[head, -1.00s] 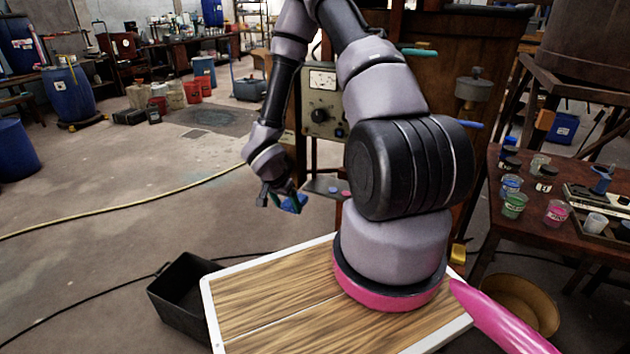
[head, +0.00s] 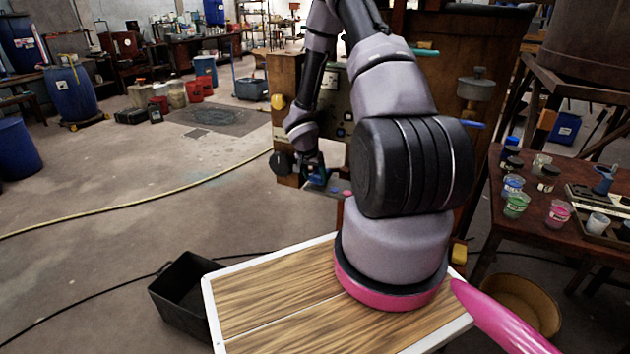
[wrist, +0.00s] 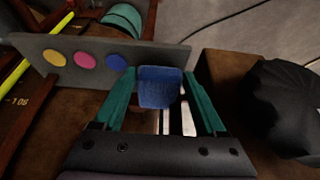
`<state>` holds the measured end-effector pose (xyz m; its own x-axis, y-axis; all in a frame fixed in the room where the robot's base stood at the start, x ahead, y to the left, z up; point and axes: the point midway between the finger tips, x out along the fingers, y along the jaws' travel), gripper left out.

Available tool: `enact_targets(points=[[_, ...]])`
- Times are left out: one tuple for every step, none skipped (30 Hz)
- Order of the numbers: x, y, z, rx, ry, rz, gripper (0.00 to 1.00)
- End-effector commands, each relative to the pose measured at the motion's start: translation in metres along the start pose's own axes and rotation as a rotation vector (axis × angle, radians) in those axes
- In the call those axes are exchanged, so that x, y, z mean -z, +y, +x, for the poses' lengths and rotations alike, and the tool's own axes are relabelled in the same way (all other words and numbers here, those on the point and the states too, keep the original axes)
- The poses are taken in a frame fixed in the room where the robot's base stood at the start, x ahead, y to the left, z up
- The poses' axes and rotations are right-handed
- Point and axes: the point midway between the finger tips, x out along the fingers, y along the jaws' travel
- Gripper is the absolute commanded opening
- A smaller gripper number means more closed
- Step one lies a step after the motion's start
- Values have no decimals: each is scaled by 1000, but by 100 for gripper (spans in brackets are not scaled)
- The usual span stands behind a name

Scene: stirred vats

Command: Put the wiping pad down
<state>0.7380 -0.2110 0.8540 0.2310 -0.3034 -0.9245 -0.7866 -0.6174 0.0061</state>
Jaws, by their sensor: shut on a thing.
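My gripper (wrist: 160,105), with green fingers, is shut on the blue wiping pad (wrist: 160,87) in the wrist view. The pad sits between the fingertips, at the right end of a grey shelf (wrist: 45,43) with yellow, pink and blue discs. I cannot tell whether the pad touches the shelf. In the head view my gripper (head: 314,176) is at the left end of the small shelf (head: 328,192) on the wooden cabinet. The pad shows there only as a small blue patch, partly hidden.
A rounded black object (wrist: 287,105) stands close to the right of my gripper in the wrist view. In the head view a dark table (head: 485,215) with several paint cups is at the right. A black open bin (head: 185,295) lies at the lower left. The floor at left is mostly clear.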

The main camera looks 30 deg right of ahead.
Motion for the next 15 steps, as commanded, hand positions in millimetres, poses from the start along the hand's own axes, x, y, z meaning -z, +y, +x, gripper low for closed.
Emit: enact_targets(points=[[0, 0, 7, -1, -2, -2, 3], [-3, 0, 11, -1, -3, -3, 3], [-4, 0, 14, -1, -2, -2, 3], [-5, 0, 15, -1, -2, -2, 3], [-4, 0, 15, 0, -1, -1, 3], [-4, 0, 15, 0, -1, 0, 3], [-4, 0, 15, 0, 0, 0, 3], [-4, 0, 15, 0, 0, 0, 3], [-4, 0, 15, 0, 0, 0, 3], [-4, 0, 15, 0, 0, 0, 3], [-4, 0, 15, 0, 0, 0, 3], [-5, 0, 16, 0, -1, 0, 3], [-5, 0, 16, 0, -1, 0, 3], [-6, 0, 18, -1, -1, 0, 3], [-5, 0, 17, 0, 0, 0, 85]])
